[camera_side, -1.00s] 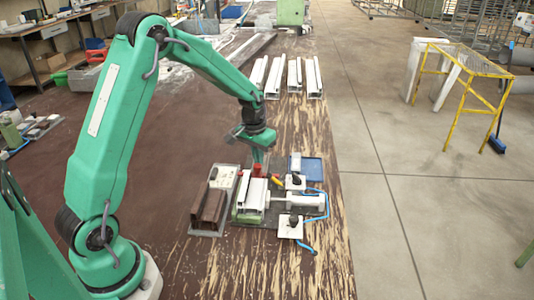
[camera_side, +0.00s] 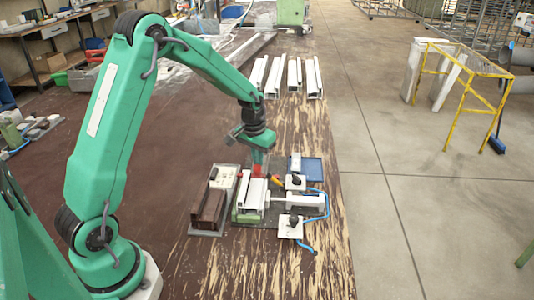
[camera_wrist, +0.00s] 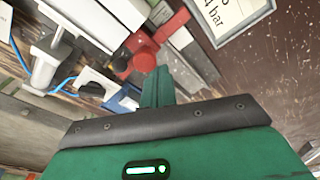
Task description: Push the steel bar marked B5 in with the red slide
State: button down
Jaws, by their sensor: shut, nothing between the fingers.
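The red slide (camera_side: 258,172) sits at the back end of the clamp fixture, and it shows in the wrist view as a red part (camera_wrist: 143,55) just beyond my fingertips. My gripper (camera_side: 259,160) is shut and empty, pointing down at the red slide. In the wrist view its fingers (camera_wrist: 156,84) end close to the red part; I cannot tell whether they touch it. A white profile (camera_side: 250,193) lies in the fixture. I can read no B5 marking, and cannot pick out the steel bar.
A brown profile (camera_side: 208,206) stands left of the fixture. A white cylinder (camera_side: 306,201) and a plate with a black knob (camera_side: 291,226), with blue hose, lie to the right. A blue tray (camera_side: 312,169) is behind. White profiles (camera_side: 272,78) lie farther back. The front bench is clear.

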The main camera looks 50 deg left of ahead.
jog(key=shift+r, duration=0.15)
notch_tip(320, 180, up, 7)
jog(key=shift+w+a, duration=0.4)
jog(key=shift+w, duration=0.05)
dwell(0.9)
jog(key=s+d+r+m+t, duration=0.2)
jog(key=s+d+r, duration=0.6)
jog(key=s+r, duration=0.35)
jog(key=s+d+m+t, duration=0.1)
jog(key=s+d, duration=0.3)
jog(key=s, duration=1)
jog(key=shift+r+t, duration=0.15)
jog(key=shift+t, duration=0.45)
